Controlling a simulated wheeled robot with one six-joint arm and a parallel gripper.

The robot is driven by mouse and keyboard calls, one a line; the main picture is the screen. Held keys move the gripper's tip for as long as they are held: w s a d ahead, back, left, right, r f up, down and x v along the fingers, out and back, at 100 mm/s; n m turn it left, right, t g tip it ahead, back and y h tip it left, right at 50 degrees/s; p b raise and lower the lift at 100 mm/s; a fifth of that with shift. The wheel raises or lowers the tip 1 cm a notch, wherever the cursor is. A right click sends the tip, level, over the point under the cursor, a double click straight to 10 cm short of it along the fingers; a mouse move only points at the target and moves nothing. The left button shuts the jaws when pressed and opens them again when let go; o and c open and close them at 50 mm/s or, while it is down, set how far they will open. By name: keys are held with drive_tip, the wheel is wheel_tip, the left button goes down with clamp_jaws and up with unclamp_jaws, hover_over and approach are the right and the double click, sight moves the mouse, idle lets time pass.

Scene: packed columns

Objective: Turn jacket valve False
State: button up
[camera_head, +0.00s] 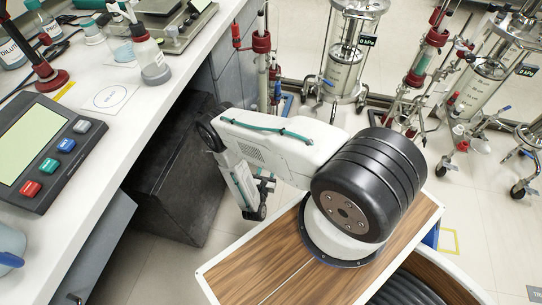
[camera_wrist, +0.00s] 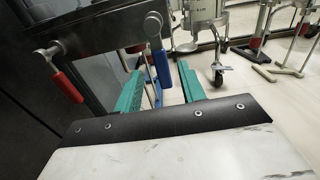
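In the wrist view a red-handled lever (camera_wrist: 68,87) and a blue-handled lever (camera_wrist: 160,68) hang from metal fittings on a dark box. No label shows which one is the jacket valve. My gripper (camera_wrist: 160,78) has two teal fingers, spread apart. The red handle is left of both fingers.
Glass columns on wheeled stands (camera_head: 345,60) stand at the back and right. Stand legs and a caster (camera_wrist: 218,75) show beyond the fingers.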

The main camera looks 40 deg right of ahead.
drive_tip(key=x, duration=0.7)
drive_tip(key=shift+d, duration=0.1)
drive_tip(key=shift+c, duration=0.3)
clamp_jaws()
